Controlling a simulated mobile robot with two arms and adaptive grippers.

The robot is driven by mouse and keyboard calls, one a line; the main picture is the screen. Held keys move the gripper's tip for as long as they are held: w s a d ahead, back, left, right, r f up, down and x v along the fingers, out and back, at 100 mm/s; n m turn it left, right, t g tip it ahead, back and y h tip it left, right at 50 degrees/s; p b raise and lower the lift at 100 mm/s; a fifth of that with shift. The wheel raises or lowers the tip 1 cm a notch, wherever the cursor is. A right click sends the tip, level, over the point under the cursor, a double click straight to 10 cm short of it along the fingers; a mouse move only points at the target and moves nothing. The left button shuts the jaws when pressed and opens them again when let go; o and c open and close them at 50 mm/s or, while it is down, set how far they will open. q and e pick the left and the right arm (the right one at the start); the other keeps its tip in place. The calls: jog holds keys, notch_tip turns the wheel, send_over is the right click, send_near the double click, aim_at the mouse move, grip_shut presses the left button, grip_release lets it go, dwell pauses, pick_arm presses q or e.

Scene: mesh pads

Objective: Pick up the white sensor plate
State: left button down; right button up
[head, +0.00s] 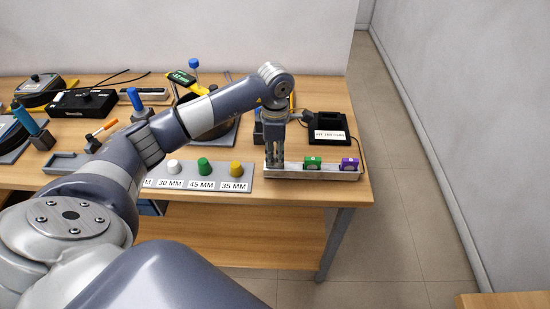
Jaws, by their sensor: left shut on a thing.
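My left gripper (274,162) reaches down over the left end of a long pale holder (333,175) near the table's front right edge. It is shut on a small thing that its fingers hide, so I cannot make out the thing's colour. I cannot clearly see a white sensor plate. My right gripper is not in view.
A grey board (215,184) with white, green and yellow knobs lies just left of the holder. A black labelled tray (328,126) sits behind it. Bottles, tools and dark devices crowd the table's left and back. The floor (400,180) to the right is clear.

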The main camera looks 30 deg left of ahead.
aim_at(275, 157)
pick_arm(q)
jog(key=shift+r+b, duration=0.35)
jog(key=shift+r, duration=0.25)
notch_tip(275, 157, up, 2)
jog(key=shift+s+b, duration=0.1)
jog(key=shift+b, duration=0.4)
jog(key=s+d+b, duration=0.2)
jog(key=s, duration=0.5)
jog(key=s+d+r+b, duration=0.1)
jog(key=s+d+b, duration=0.1)
jog(key=s, duration=0.6)
jog(key=shift+d+r, duration=0.3)
jog(key=shift+d, duration=0.35)
